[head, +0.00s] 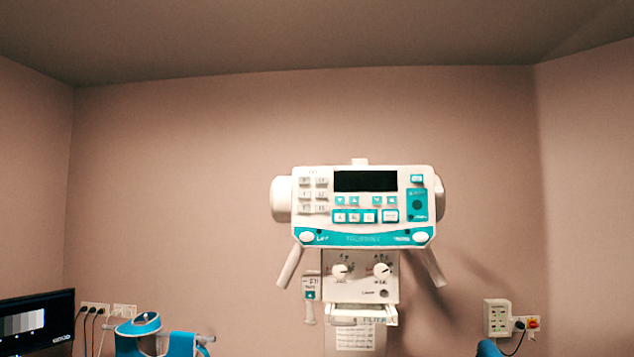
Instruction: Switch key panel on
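The key panel (363,207) is a white box with teal trim on the front of a wall-side unit, right of the middle in the head view. Its display (365,181) is dark. Grey-white keys (313,195) sit at its left, and small teal keys (365,216) run below the display. A teal block with a dark round spot (417,205) is at its right. The lettering is too small to read. Neither of my grippers shows in the head view.
Below the panel hangs a white box with two knobs (361,270); slanted handles (290,267) flank it. A monitor (37,322) is at lower left. Blue and white parts (143,325) cut by the bottom edge are unclear. A wall socket box (497,318) is at right.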

